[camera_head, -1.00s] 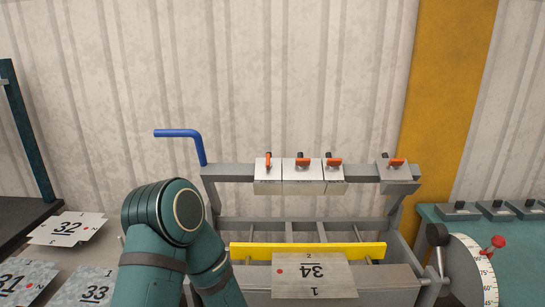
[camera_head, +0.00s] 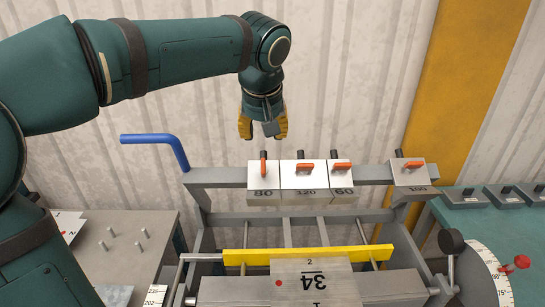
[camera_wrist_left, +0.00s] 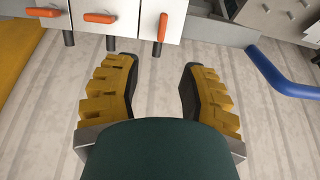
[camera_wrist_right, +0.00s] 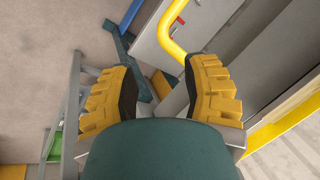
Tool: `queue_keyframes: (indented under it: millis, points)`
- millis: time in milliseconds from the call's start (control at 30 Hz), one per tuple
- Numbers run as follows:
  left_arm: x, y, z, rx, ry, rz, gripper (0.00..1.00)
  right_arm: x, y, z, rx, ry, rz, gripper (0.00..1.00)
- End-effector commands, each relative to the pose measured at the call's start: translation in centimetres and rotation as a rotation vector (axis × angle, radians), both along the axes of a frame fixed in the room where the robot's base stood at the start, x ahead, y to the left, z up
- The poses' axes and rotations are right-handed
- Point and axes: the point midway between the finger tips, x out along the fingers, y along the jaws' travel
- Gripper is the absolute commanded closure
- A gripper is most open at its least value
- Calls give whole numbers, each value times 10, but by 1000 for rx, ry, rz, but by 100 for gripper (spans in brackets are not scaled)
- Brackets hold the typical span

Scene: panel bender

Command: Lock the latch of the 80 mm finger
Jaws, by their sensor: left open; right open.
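The 80 mm finger (camera_head: 264,196) is a pale block marked 80, leftmost on the bender's grey upper beam. Its orange latch (camera_head: 263,165) stands upright, while the neighbouring latches lie crosswise. In the left wrist view the same latch (camera_wrist_left: 163,27) is at the top, just beyond the fingertips. My left gripper (camera_head: 263,132) is open and empty, pointing down a little above the 80 finger's latch, apart from it. My right gripper (camera_wrist_right: 160,75) is open and empty in its wrist view, away from the fingers, and does not show in the head view.
A blue handle (camera_head: 150,138) sticks out left of the beam. A plate marked 34 (camera_head: 315,288) lies below, by a yellow bar (camera_head: 300,256).

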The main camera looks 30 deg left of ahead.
Motion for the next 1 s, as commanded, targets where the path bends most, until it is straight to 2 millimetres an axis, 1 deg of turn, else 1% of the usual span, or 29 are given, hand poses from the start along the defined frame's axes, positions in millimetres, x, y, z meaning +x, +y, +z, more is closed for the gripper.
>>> queue_keyframes:
  millis: [167, 500, 600, 700, 800, 1000]
  points:
    - [7, 5, -23, 0, 6, 0, 59, -1, 0, -4, -1, 2, 1, 53]
    - [28, 17, -85, -2, 7, 0, 59, -1, 0, -11, -2, 2, 0, 53]
    - [34, 21, -100, -1, 5, -1, 59, -1, 0, -13, -3, 2, 0, 53]
    - [38, 23, -112, -1, 5, -1, 59, -1, 1, -14, -3, 2, 0, 53]
    - [41, 25, -121, -1, 5, -1, 59, 0, 1, -14, -3, 2, 0, 53]
    - [44, 27, -127, -2, 2, -2, 59, 0, 1, -15, -3, 2, 0, 53]
